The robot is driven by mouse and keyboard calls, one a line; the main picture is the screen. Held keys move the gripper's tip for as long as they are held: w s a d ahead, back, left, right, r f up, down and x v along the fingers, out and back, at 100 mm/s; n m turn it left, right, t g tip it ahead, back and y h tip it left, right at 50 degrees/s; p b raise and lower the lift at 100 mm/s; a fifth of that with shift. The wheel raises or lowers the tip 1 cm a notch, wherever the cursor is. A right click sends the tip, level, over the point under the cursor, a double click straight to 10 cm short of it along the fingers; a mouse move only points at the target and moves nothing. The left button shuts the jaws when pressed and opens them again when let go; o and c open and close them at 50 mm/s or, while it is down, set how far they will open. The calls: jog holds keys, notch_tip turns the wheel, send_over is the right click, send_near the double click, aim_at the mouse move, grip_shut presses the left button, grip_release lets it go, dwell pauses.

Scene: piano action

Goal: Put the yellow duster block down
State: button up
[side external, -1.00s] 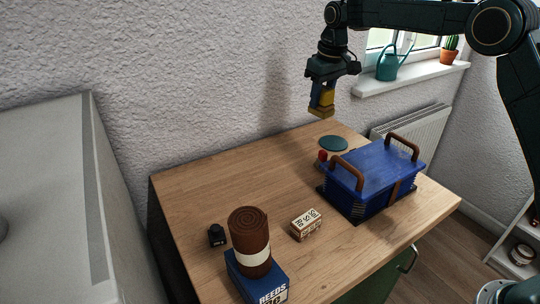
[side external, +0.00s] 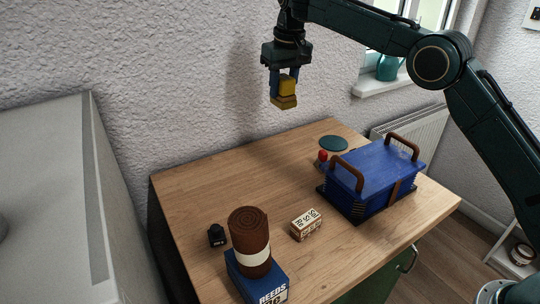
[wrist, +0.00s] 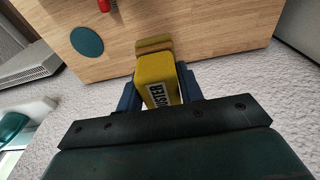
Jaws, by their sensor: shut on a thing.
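The yellow duster block (side external: 286,86) is held in my gripper (side external: 284,82), well above the back edge of the wooden desk top. It has a yellow body with a tan and brown layer at its lower end. In the wrist view the duster block (wrist: 157,82) sits between the two blue fingers of my gripper (wrist: 160,90), with part of a label reading "STER" showing. My gripper is shut on it. The desk top (side external: 205,185) lies below, and nothing touches the block but the fingers.
A blue box with brown handles (side external: 372,170) stands at the desk's right. A dark green disc (side external: 334,143) and a red-topped item (side external: 322,156) are behind it. A brown roll (side external: 249,240) on a blue reeds box, a small black bottle (side external: 216,235) and a lettered block (side external: 306,223) stand in front. The back left is clear.

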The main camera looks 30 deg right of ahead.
aim_at(288, 108)
jog(key=shift+d+f, duration=0.1)
jog(key=shift+f, duration=0.05)
jog(key=shift+f, duration=0.7)
notch_tip(288, 108, down, 18)
jog(key=shift+f, duration=0.15)
dwell(0.5)
jog(key=shift+f, duration=0.1)
jog(key=o, duration=1)
jog(key=r, duration=0.4)
jog(key=s+r, duration=0.1)
jog(key=r, duration=0.7)
jog(key=shift+s, duration=0.35)
